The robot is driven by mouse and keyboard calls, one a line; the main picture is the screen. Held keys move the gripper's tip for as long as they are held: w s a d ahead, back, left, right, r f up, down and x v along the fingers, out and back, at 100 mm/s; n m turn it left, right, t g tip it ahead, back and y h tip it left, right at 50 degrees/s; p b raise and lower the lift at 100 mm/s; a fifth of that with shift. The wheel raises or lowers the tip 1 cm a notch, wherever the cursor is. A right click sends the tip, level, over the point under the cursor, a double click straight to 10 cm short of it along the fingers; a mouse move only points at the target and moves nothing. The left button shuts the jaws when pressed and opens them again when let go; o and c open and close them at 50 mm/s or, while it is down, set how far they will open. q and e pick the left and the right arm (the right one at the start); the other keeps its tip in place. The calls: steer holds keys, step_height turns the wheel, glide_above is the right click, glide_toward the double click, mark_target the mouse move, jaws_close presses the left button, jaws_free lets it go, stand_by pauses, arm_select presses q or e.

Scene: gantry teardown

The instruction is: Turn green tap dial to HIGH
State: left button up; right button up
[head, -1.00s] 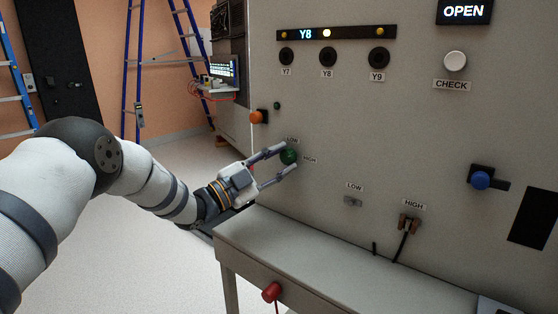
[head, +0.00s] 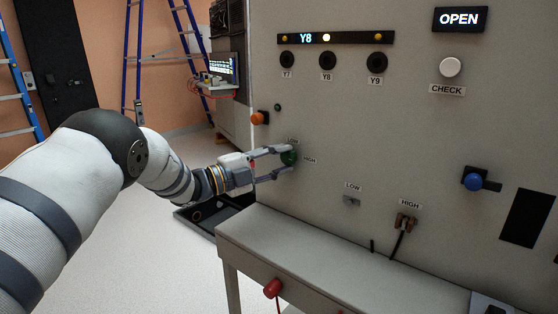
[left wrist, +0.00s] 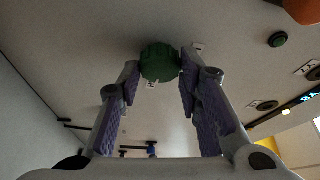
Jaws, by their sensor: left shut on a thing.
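The green tap dial (head: 289,158) sits on the grey panel, with a LOW label (head: 292,141) above it and a HIGH label (head: 309,160) to its right. My left gripper (head: 284,162) reaches in from the left, its fingers on either side of the dial. In the left wrist view the round, ridged dial (left wrist: 160,63) lies between the fingertips (left wrist: 160,72), and the gripper is shut on it. Which label the dial points to cannot be made out. My right gripper is not in view.
An orange knob (head: 259,118) and a small dark green button (head: 278,107) are on the panel above left of the dial. A grey shelf (head: 300,250) with a red knob (head: 272,288) juts out below. A blue knob (head: 473,181) is at the right.

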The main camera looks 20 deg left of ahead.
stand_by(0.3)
arm_select(q)
steer(key=o, duration=1.1)
steer(key=shift+o, duration=0.2)
steer(key=v, duration=1.2)
